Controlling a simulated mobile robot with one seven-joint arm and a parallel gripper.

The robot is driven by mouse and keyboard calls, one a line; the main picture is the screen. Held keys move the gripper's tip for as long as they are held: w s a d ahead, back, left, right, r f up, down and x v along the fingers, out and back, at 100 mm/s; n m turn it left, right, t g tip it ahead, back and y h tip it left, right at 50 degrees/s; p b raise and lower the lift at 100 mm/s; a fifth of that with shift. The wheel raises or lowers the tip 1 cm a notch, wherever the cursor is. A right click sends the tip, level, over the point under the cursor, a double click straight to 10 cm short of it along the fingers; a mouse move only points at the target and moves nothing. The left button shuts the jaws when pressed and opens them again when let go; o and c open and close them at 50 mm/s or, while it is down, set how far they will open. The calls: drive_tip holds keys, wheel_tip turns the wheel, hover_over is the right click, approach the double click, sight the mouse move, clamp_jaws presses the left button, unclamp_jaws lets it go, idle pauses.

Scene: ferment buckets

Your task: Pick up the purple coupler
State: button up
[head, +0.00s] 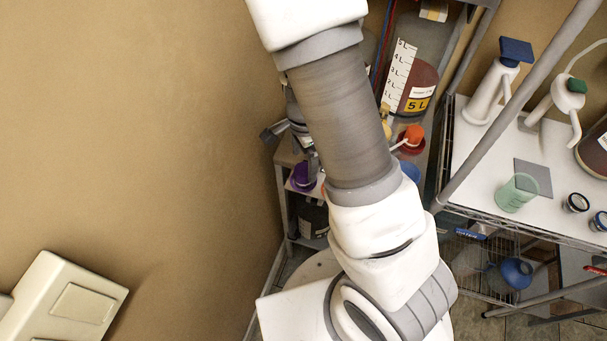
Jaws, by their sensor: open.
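The purple coupler (303,176) stands on the upper shelf of a narrow rack, left of my arm in the head view. Its right side is close to the edge of my arm. My gripper (290,146) shows partly behind my arm, just above the coupler in the picture. Its jaws are apart and I see nothing between them. My arm hides part of the gripper, and I cannot tell the exact gap to the coupler.
A 5 L bucket (418,85) and an orange-capped item (413,135) stand right of my arm. A white-topped wire table (475,150) at the right holds pump bottles and a green cup (517,192). A bare wall (130,120) fills the left.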

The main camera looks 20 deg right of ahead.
sight(301, 169)
drive_tip(key=f, duration=0.5)
drive_tip(key=shift+w, duration=0.25)
clamp_jaws()
drive_tip(key=shift+r, duration=0.15)
